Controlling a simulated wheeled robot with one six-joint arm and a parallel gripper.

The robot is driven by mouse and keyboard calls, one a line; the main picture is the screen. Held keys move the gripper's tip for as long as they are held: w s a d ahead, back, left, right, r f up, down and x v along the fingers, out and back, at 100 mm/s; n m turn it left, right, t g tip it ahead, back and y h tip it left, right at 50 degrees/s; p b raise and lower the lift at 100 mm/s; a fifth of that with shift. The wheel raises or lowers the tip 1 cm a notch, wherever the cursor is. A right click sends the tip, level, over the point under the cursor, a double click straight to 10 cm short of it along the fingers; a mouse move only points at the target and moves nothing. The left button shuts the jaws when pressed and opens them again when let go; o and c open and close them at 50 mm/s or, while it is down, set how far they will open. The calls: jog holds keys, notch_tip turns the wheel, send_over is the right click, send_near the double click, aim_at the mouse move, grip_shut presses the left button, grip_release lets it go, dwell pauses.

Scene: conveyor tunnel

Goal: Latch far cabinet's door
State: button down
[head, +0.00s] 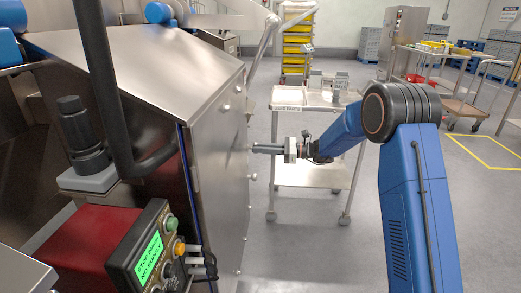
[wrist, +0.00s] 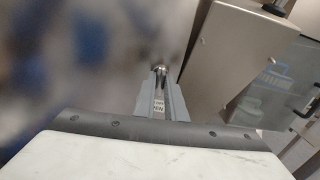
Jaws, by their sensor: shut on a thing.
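A steel cabinet (head: 130,60) with a sloped top fills the left of the head view, and its flat door panel (head: 215,150) faces right. It appears as a beige-grey panel (wrist: 225,60) at the upper right in the wrist view. My gripper (head: 254,148) reaches in from the right at the panel's far edge. In the wrist view my gripper (wrist: 160,74) is shut on a small round metal knob (wrist: 159,68) at the fingertips. The knob is mostly hidden by the fingers. I cannot tell whether the door sits fully flush.
A white cart (head: 300,100) stands behind my arm. A control box (head: 155,250) with a green screen is at the front left, below a dark bent bar (head: 105,90). Grey floor (head: 300,255) is open at the front middle.

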jog(key=shift+m, duration=0.5)
jog(key=c, duration=1.8)
grip_release()
jog(key=d, duration=1.7)
jog(key=shift+s+d, duration=0.25)
jog(key=shift+s, duration=0.05)
